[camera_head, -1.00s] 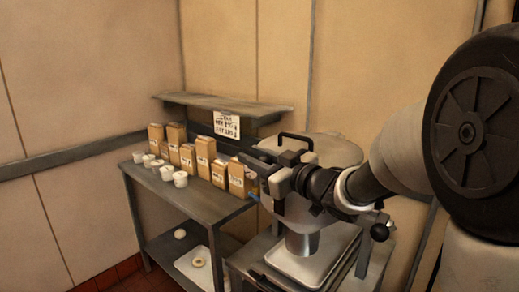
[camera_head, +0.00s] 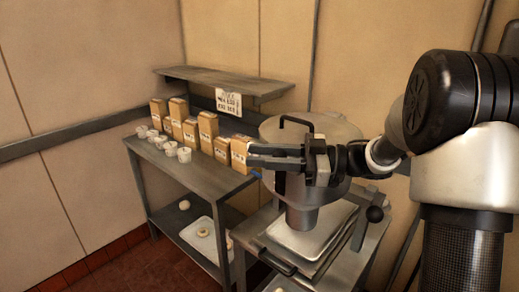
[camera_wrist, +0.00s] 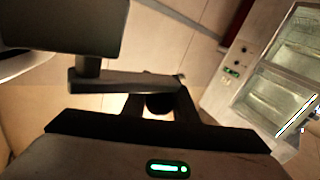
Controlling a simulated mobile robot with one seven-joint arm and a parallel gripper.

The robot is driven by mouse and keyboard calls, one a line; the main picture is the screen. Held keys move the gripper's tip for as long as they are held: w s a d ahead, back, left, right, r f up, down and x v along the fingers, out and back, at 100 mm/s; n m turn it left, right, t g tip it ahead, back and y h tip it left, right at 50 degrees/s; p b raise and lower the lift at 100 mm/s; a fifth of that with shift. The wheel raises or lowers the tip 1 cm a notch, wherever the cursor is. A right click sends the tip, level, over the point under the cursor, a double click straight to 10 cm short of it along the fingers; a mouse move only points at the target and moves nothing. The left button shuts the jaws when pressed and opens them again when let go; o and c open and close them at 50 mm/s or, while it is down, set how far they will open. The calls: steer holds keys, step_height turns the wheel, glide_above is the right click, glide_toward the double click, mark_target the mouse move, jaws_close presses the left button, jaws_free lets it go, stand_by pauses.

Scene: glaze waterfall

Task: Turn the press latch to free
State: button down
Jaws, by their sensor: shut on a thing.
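The press (camera_head: 345,130) looks like a wide pale metal bowl over a narrow metal cylinder (camera_head: 303,218) in the right half of the head view. A dark bent handle (camera_head: 296,120), which seems to be the latch, rises at its front; its lower part is behind my gripper. My gripper (camera_head: 275,157) points left across the front of the press. In the wrist view, a dark bar (camera_wrist: 100,86) on a short post lies across the tips of my gripper (camera_wrist: 160,92), which is shut on it. Whether the latch is turned cannot be told.
A lever with a black knob (camera_head: 375,214) stands right of the press. A metal tray (camera_head: 305,243) lies below it. Left is a bench (camera_head: 190,175) with several white cups and brown bags, under a shelf (camera_head: 225,82). A glass-fronted cabinet (camera_wrist: 275,75) shows in the wrist view.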

steer(key=shift+s+d+g, duration=0.1)
steer(key=shift+s+g, duration=0.1)
steer(key=shift+g, duration=0.2)
steer(key=c, duration=1.7)
jaws_free()
steer(key=d, duration=0.5)
steer(key=d+b, duration=0.1)
steer(key=d, duration=0.5)
steer(key=s+d, duration=0.1)
steer(key=d, duration=0.5)
steer(key=shift+d, duration=0.2)
